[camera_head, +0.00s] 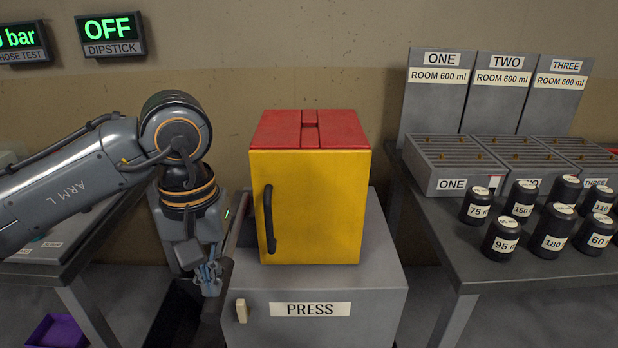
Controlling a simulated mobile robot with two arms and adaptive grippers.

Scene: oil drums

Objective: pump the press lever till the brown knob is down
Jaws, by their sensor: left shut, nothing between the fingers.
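The press is a grey base (385,275) labelled PRESS with a yellow cabinet (330,210) on it. The cabinet has a red top (345,130) with a slot and a black door handle (269,220), and its door looks closed. My left gripper (209,280) points down, shut and empty, at the left side of the base. A dark bar (222,290) runs close beside it; I cannot tell whether this is the lever or whether they touch. A small cream handle (241,310) is on the base's front. I cannot make out a brown knob. My right gripper is out of view.
A table (500,270) on the right holds several black labelled canisters (502,240) and grey trays (455,165). Another table (50,268) is at the left, with a purple bin (55,332) below. A wall display (110,35) reads OFF, DIPSTICK.

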